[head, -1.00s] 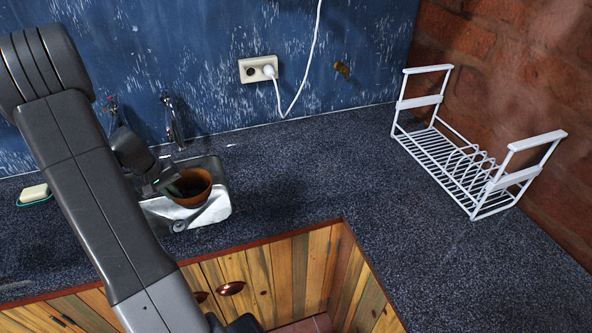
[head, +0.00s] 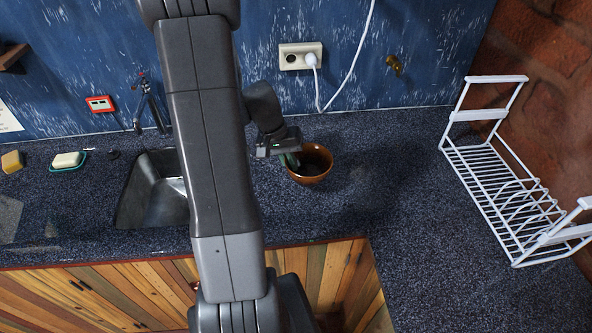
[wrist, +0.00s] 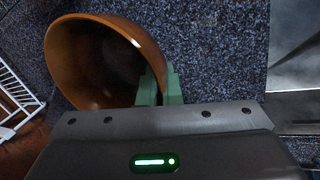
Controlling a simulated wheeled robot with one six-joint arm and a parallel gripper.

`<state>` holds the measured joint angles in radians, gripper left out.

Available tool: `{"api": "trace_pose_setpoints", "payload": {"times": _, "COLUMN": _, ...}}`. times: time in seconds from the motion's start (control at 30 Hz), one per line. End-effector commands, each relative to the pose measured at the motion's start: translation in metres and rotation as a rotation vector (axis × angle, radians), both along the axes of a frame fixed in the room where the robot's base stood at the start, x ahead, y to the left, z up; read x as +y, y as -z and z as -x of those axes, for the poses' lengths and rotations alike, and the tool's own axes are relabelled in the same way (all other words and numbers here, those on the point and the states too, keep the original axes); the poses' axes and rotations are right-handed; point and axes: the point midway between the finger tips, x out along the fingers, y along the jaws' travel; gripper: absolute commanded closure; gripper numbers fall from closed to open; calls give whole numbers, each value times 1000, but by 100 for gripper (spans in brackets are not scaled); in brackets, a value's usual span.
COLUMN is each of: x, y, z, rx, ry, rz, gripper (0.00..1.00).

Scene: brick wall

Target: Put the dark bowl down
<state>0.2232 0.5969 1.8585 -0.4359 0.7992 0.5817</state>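The bowl (head: 311,164) is brown with a dark inside. In the head view it is over the counter, right of the sink. My gripper (head: 291,160) is at its left rim. In the wrist view the bowl (wrist: 95,62) lies at the upper left, and the green fingers of my gripper (wrist: 160,88) are closed on its wall, one finger on each side. I cannot tell whether the bowl's base touches the counter.
The dark speckled counter (head: 400,215) is clear between the bowl and the white wire rack (head: 505,185) at right. The metal sink (head: 155,195) is left, partly behind my arm. A white cord (head: 345,75) hangs from the wall socket (head: 300,56).

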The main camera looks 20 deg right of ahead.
Motion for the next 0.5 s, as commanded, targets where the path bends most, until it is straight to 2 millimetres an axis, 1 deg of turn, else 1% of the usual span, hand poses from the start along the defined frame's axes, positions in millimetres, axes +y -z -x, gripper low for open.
{"api": "trace_pose_setpoints", "payload": {"times": 0.1, "x": 0, "y": 14, "z": 1, "rx": 4, "ry": 0, "rz": -1, "gripper": 100}}
{"api": "trace_pose_setpoints", "payload": {"times": 0.27, "x": 0, "y": 25, "z": 0, "rx": 3, "ry": -1, "rz": 1, "gripper": 100}}
{"api": "trace_pose_setpoints", "payload": {"times": 0.5, "x": 0, "y": 54, "z": 0, "rx": 3, "ry": -1, "rz": 0, "gripper": 100}}
